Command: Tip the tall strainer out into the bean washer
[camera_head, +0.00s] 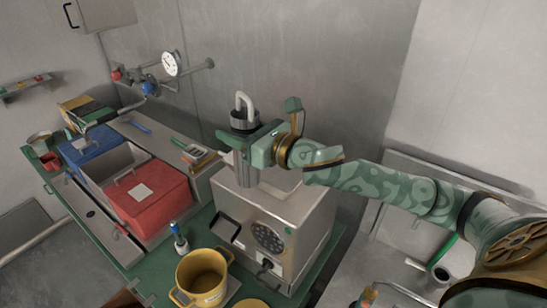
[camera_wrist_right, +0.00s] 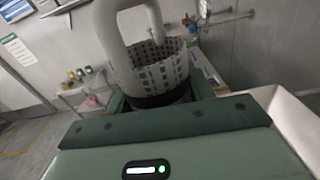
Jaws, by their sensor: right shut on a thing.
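My right gripper (camera_head: 250,147) is shut on the tall strainer (camera_head: 244,173), a grey cylinder with a dark band and a pale loop handle at its top. The strainer stands about upright above the rear left part of a boxy steel machine (camera_head: 304,224). I cannot tell whether its lower end touches or enters the machine. In the right wrist view the strainer's perforated wall (camera_wrist_right: 165,72) and thick loop handle show just beyond the gripper; its contents are hidden. No thing is clearly recognisable as the bean washer. My left gripper is not in view.
A yellow two-handled pot (camera_head: 203,277) stands before the machine on the green counter. A red box (camera_head: 148,198) and a blue box (camera_head: 92,147) sit to the left. Wall pipes with a gauge (camera_head: 170,64) are behind. A small blue-topped bottle (camera_head: 180,240) stands near the pot.

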